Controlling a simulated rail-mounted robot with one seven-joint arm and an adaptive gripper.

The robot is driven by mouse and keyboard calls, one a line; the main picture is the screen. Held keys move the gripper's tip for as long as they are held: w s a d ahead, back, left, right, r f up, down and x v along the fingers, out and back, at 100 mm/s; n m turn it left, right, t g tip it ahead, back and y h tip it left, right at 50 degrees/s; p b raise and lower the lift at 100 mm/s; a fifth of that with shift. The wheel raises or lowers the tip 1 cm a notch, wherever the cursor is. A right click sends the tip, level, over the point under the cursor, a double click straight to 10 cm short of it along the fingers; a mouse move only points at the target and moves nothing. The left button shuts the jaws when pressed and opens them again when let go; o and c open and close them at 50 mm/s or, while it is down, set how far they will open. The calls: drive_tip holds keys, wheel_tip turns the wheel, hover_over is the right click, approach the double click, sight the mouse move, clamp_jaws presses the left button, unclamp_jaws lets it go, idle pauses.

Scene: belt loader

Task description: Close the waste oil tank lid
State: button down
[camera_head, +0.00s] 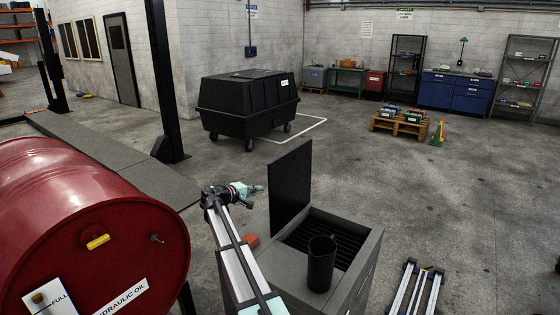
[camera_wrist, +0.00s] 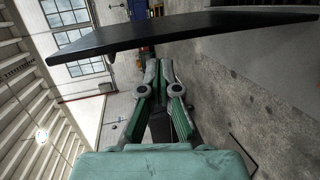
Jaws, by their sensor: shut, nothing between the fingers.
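The waste oil tank (camera_head: 362,240) is a grey box at the lower middle of the head view. Its dark lid (camera_head: 291,188) stands open, about upright, along the tank's left side. The tank's open top shows a dark grate and a black cylinder (camera_head: 321,265). My gripper (camera_head: 260,188) is to the left of the lid, on its outer side, near mid-height, and looks apart from it. In the wrist view my gripper (camera_wrist: 158,68) has its fingers together and empty. The lid (camera_wrist: 180,32) crosses the top of that view as a dark slab beyond the fingertips.
A red hydraulic oil drum (camera_head: 90,220) fills the lower left. A black wheeled bin (camera_head: 248,105) stands behind on the floor. A pallet (camera_head: 398,124) with items is at the back right. A small red-orange object (camera_head: 251,240) lies left of the tank.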

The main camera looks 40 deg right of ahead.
drive_tip(key=w+d+r+h, duration=0.2)
drive_tip(key=d+r, duration=0.1)
drive_tip(key=r, duration=0.2)
drive_tip(key=w+d+r+h, duration=0.1)
drive_tip(key=w+d+r, duration=0.1)
drive_tip(key=r, duration=0.3)
drive_tip(key=d+p, duration=0.1)
drive_tip(key=d, duration=0.2)
drive_tip(key=d+p, duration=0.1)
drive_tip(key=d, duration=0.2)
drive_tip(key=w+d+p, duration=0.1)
drive_tip(key=d, duration=0.2)
drive_tip(key=shift+r, duration=0.2)
drive_tip(key=shift+d+f+p, duration=0.1)
drive_tip(key=shift+d+p, duration=0.25)
drive_tip(key=shift+s, duration=0.1)
